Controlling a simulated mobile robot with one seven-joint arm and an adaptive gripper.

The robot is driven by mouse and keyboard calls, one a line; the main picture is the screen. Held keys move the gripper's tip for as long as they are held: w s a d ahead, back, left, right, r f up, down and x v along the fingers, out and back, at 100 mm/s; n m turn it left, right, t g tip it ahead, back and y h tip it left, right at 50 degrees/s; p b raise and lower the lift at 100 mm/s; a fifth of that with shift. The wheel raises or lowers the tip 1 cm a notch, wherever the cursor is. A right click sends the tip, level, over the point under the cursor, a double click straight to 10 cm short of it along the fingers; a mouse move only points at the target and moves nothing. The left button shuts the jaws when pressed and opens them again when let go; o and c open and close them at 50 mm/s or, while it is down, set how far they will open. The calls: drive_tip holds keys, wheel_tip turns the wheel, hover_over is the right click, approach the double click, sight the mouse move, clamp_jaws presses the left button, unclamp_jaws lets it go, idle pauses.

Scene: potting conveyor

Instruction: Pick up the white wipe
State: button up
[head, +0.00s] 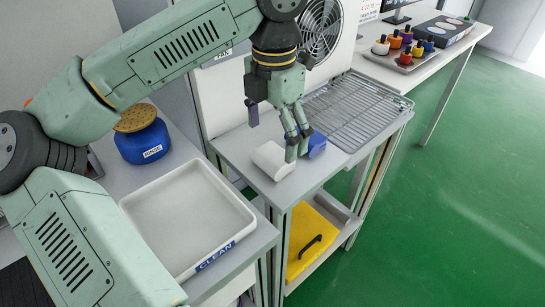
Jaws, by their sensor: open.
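The white wipe (271,161) appears as a rounded white piece on the grey bench top, near its front edge. A blue item (317,145), perhaps a second wipe, lies just to its right. My gripper (296,148) points down from above, with its fingers between the white and blue pieces in the picture. It is open, and nothing is seen held in it. The fingers overlap the right end of the white wipe, and I cannot tell whether they touch it.
A wire rack (358,108) lies behind on the right, before a fan (321,28). At the left stand a white tray marked CLEAN (240,222) and a blue jar (143,145). A yellow item (312,240) is on the lower shelf. Small coloured bottles (407,36) stand on the far table.

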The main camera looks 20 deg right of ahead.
sight(273, 155)
drive_tip(key=shift+a+f+p, duration=0.1)
drive_tip(key=shift+f+p, duration=0.5)
drive_tip(key=shift+f, duration=1.8)
drive_tip(key=shift+c, duration=0.6)
drive_tip(key=c, duration=1)
drive_tip(key=shift+r, duration=0.1)
drive_tip(key=shift+r+b, duration=0.3)
drive_tip(key=shift+r, duration=0.15)
wheel_tip(273, 155, up, 2)
drive_tip(key=shift+b, duration=0.35)
drive_tip(key=s+a+b, duration=0.1)
drive_tip(key=s+a, duration=0.1)
drive_tip(key=s, duration=0.3)
drive_tip(key=s+a+r+b, duration=0.1)
drive_tip(key=s, duration=0.4)
drive_tip(key=s+a+r+b, duration=0.1)
drive_tip(key=s+a, duration=0.1)
drive_tip(key=s, duration=0.3)
drive_tip(key=shift+a+b, duration=0.35)
